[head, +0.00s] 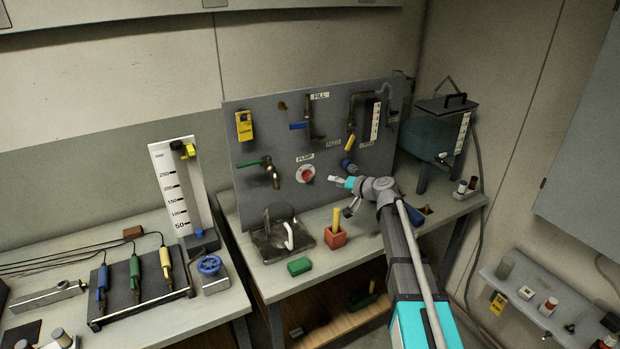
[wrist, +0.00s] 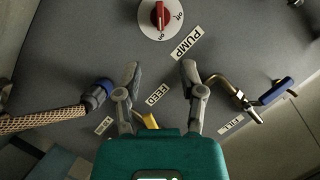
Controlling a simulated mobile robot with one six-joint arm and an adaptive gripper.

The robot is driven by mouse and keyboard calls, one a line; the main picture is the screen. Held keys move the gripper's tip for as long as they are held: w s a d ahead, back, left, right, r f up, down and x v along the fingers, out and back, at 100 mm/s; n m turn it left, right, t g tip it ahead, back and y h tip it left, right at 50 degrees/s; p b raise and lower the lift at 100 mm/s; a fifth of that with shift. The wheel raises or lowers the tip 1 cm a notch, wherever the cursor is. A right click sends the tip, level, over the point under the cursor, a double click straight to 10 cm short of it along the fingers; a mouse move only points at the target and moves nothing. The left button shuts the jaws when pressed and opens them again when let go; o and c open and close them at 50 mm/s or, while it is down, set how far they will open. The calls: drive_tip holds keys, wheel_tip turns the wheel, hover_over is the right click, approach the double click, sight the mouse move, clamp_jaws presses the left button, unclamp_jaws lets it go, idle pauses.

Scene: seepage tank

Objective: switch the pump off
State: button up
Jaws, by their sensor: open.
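The pump switch is a red knob on a round white dial (head: 306,174) on the grey panel, beside the PUMP label (head: 305,158). In the wrist view the red knob (wrist: 160,15) is at the top edge. Its bar runs up and down the picture, its lower end near the word "on"; "off" is at the upper right. My gripper (wrist: 160,71) is open and empty, its fingers pointing toward the panel, with the dial beyond the tips. In the head view my gripper (head: 338,181) is right of the dial, apart from it.
A green-handled tap (head: 252,162) is left of the dial. A blue-handled FILL valve (head: 299,126) and a yellow-handled valve (head: 350,143) are above and right. A blue hose fitting (wrist: 97,95) is near my fingers. The red holder (head: 335,238) stands on the bench below.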

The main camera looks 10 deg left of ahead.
sight(310, 176)
drive_tip(key=b+x, duration=0.3)
drive_tip(key=x, duration=1)
drive_tip(key=shift+s, duration=0.1)
drive_tip(key=shift+c, duration=0.2)
clamp_jaws()
